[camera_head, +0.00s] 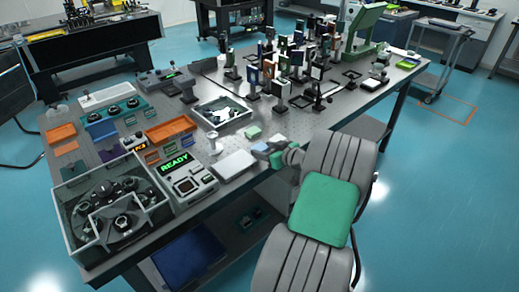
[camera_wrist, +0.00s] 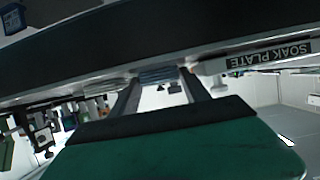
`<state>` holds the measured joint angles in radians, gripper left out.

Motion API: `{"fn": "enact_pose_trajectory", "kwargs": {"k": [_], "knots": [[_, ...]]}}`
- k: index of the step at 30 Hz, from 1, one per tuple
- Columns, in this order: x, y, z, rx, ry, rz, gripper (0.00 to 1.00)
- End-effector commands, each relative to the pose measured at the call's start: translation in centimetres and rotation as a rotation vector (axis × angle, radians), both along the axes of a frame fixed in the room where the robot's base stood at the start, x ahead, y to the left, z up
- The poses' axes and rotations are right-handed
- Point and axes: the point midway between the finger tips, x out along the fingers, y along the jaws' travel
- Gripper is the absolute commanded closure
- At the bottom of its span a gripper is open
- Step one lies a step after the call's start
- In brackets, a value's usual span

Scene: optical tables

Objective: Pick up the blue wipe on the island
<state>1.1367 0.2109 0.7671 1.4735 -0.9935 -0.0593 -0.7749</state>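The blue wipe (camera_head: 261,148) is a small pale blue piece near the front edge of the island (camera_head: 230,190), just right of a white plate. My gripper (camera_head: 276,153) is right beside it, at the end of my grey arm. In the wrist view the two dark fingers of my gripper (camera_wrist: 160,82) stand apart. A folded, striped blue piece, seemingly the wipe (camera_wrist: 160,75), shows between their tips. Whether the fingers touch it is hard to tell. My gripper partly hides that spot in the head view.
The white plate (camera_head: 234,164) lies close on the left, with a pale green piece (camera_head: 253,132) behind it. A "SOAK PLATE" label (camera_wrist: 254,56) shows upside down. A READY device (camera_head: 186,180) stands farther left. Several upright optics (camera_head: 281,90) crowd the island's back.

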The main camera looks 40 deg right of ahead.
Motion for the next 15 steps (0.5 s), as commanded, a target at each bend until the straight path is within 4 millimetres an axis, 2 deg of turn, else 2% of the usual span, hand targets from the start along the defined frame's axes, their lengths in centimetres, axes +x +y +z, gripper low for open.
{"fn": "enact_pose_trajectory", "kwargs": {"k": [2, 15], "knots": [[-0.01, 0.01, 0.01, 0.0, 0.0, 0.0, 0.53], [-0.01, 0.03, 0.02, 0.0, 0.0, 0.001, 0.88]]}}
